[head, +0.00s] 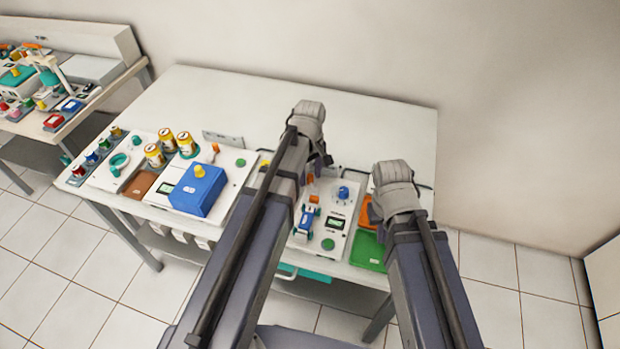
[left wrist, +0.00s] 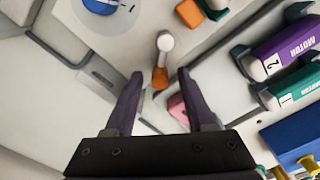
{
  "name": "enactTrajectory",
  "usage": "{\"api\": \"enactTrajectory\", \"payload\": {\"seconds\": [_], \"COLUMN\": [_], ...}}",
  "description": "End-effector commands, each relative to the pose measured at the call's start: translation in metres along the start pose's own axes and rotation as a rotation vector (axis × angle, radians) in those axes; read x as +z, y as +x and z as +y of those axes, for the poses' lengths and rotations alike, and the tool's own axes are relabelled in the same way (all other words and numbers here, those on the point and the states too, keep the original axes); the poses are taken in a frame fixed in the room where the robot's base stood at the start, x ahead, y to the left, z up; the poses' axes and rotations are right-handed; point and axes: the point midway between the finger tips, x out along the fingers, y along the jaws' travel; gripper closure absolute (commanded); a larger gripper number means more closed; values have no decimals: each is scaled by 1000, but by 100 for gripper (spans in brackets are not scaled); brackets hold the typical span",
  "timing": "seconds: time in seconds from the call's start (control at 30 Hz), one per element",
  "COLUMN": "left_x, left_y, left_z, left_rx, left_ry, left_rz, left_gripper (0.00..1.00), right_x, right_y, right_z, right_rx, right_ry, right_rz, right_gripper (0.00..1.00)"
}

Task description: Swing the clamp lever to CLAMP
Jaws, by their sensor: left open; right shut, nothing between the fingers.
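A lever with an orange grip and a pale rounded end (left wrist: 165,42) shows in the left wrist view, which I take for the clamp lever. My left gripper (left wrist: 160,76) is open, with one dark finger on each side of the lever's orange part. I cannot tell whether a finger touches it. In the head view my left arm covers most of this spot, and the left fingers are largely hidden. My right gripper (head: 374,211) is shut and empty near the orange and green trays, mostly hidden by its own arm.
A white panel with a blue and orange fixture (head: 306,222) stands right of my left arm. A blue box (head: 198,190) with a yellow knob is left of it. Purple and green labelled blocks (left wrist: 287,48) lie right in the wrist view. The table's back is clear.

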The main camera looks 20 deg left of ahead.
Motion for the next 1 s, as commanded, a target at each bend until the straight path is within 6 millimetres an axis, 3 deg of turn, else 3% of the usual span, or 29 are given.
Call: {"api": "enactTrajectory", "payload": {"seconds": [0.17, 0.67, 1.0], "left_x": [0, 0, 0], "left_y": [-1, -1, -1], "left_z": [0, 0, 0], "left_rx": [0, 0, 0], "left_ry": [0, 0, 1], "left_rz": [0, 0, 0], "left_gripper": [45, 100, 100], "right_x": [0, 0, 0], "right_y": [-1, -1, -1], "right_z": [0, 0, 0], "right_rx": [0, 0, 0], "right_ry": [0, 0, 0], "right_rz": [0, 0, 0], "right_gripper": [100, 100, 100]}}
